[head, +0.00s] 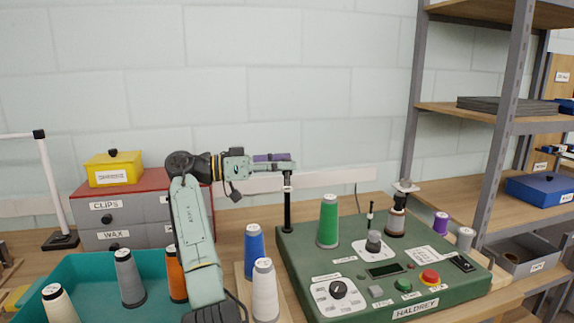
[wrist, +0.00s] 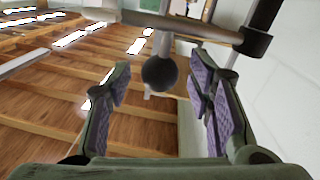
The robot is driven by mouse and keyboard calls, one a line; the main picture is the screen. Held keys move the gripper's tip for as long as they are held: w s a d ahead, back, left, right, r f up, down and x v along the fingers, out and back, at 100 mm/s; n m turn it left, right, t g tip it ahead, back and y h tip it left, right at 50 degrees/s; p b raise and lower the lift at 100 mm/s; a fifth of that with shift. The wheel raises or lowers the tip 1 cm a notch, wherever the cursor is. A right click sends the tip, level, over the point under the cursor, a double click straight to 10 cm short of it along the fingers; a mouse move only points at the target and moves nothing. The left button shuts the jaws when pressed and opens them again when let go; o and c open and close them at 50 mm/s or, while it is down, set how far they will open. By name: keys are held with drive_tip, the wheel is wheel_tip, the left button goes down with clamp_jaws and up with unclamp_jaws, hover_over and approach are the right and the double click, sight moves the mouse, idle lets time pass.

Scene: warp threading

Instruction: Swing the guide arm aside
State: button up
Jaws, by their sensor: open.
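The guide arm shows in the wrist view as a dark rod (wrist: 185,27) running across the top from a black collar on a post at the right. A dark round knob (wrist: 160,73) hangs below the rod. My gripper (wrist: 160,78) is open, with purple-padded fingers on either side of the knob; I cannot tell whether either touches it. In the head view, my gripper (head: 292,161) is level at the top of the black post (head: 287,208) on the green HALDREY machine (head: 330,268). There the gripper mostly hides the guide arm and knob.
A green cone (head: 328,222) and a dark bobbin on a spindle (head: 396,217) stand on the machine. A blue cone (head: 254,250) and white cone (head: 265,290) stand left of it. A teal tray (head: 85,262) holds several cones. Grey shelving (head: 508,120) is at right.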

drive_tip(key=s+a, duration=0.2)
drive_tip(key=a, duration=0.8)
drive_tip(key=shift+a, duration=0.35)
